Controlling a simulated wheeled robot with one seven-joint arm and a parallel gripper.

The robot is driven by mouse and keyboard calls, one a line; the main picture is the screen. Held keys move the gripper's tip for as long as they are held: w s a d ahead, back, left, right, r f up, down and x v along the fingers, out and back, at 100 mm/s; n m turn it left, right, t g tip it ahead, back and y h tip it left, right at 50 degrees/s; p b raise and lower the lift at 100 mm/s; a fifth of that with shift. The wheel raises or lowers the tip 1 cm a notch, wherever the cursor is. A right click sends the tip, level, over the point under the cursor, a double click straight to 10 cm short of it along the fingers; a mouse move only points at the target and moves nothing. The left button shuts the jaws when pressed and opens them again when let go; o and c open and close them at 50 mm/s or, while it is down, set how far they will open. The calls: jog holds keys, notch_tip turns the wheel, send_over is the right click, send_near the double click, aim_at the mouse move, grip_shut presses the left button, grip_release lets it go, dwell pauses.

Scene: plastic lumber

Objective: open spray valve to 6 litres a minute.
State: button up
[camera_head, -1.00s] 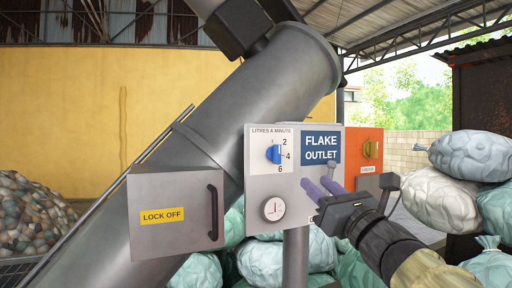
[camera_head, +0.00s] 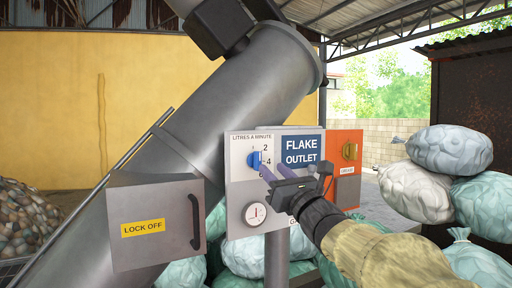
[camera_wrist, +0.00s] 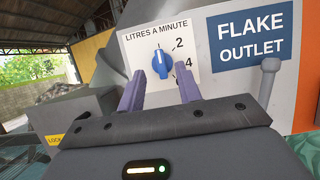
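The blue spray valve knob (camera_head: 254,160) is on the white "LITRES A MINUTE" dial plate (camera_head: 240,145), marked 2, 4 and 6 down its right side. In the wrist view the knob (camera_wrist: 162,65) has a white mark that points roughly to the top of the plate, away from 4. The 6 is hidden there by a finger. My gripper (camera_head: 271,166) is in front of the panel, just right of and below the knob. In the wrist view my gripper (camera_wrist: 158,75) is open, its purple fingers apart and empty, with the knob appearing between and beyond the tips.
A round gauge (camera_head: 256,214) sits below the dial. A grey "LOCK OFF" box (camera_head: 155,225) stands left. Stuffed bags (camera_head: 450,150) are piled right.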

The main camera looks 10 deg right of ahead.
aim_at(260, 156)
jog(key=p+x, duration=0.3)
jog(key=x, duration=0.3)
jog(key=shift+w+r+p, duration=0.1)
jog(key=shift+r+p, duration=0.05)
jog(key=shift+p, duration=0.2)
jog(key=shift+w+a+r+p, duration=0.1)
jog(key=shift+w+a+p, duration=0.2)
jog(key=shift+w, duration=0.3)
